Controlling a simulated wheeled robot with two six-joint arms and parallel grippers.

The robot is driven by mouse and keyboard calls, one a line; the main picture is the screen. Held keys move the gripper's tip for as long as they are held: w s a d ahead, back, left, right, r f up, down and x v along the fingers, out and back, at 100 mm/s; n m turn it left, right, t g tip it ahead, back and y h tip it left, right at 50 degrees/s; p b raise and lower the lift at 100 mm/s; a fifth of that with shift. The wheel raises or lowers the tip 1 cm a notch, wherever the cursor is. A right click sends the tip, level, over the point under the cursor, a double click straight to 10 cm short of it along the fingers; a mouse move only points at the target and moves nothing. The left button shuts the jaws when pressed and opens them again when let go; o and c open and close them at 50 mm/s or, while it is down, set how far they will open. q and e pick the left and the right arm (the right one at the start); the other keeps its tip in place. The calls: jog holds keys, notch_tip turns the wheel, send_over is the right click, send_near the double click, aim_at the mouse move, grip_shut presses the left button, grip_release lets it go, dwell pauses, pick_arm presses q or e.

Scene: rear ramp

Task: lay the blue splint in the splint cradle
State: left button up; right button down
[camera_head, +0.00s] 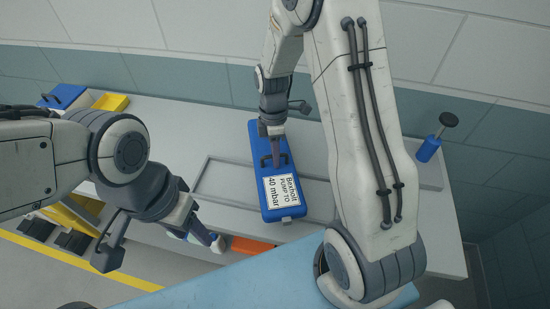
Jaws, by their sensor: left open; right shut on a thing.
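The blue splint (265,203) is a long blue case with a black handle and a white label reading "Baxholt PUMP TO 40 mbar". My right gripper (276,158) is shut on its handle from above. The splint lies across the outline of the grey splint cradle (202,177), a shallow rimmed frame on the bench; its near end reaches the bench's front edge. I cannot tell whether it touches the cradle or hangs above it. My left gripper (160,250) is open and empty, left of the splint near the bench's front edge. My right arm hides part of the cradle.
A blue pump with a black knob (429,150) stands at the bench's right end. A blue case (62,96) and a yellow tray (111,102) are at the back left. A light blue surface (220,290) is in front; something orange (250,245) sits below the bench top.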

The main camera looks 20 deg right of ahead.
aim_at(276, 171)
jog(key=n, duration=0.2)
jog(key=s+n+p, duration=0.1)
jog(key=n, duration=0.1)
jog(key=n+h, duration=0.1)
jog(key=n, duration=0.2)
jog(key=shift+s+a+r, duration=0.1)
jog(key=shift+s+a, duration=0.15)
jog(key=n, duration=0.3)
jog(key=n+p, duration=0.1)
jog(key=shift+s+a+f+n+t+h, duration=0.2)
jog(key=shift+s+n+t+h, duration=0.1)
jog(key=shift+s+t+h, duration=0.1)
jog(key=shift+s+f+n, duration=0.1)
jog(key=shift+f+n, duration=0.1)
jog(key=shift+n, duration=0.7)
jog(key=shift+f+b, duration=0.75)
jog(key=shift+b, duration=0.15)
pick_arm(q)
jog(key=shift+r, duration=0.5)
jog(key=shift+r+p, duration=0.45)
pick_arm(e)
jog(key=shift+t, duration=0.3)
pick_arm(q)
jog(key=shift+r+p, duration=0.4)
pick_arm(e)
jog(key=shift+f+y, duration=0.4)
jog(key=shift+f, duration=0.1)
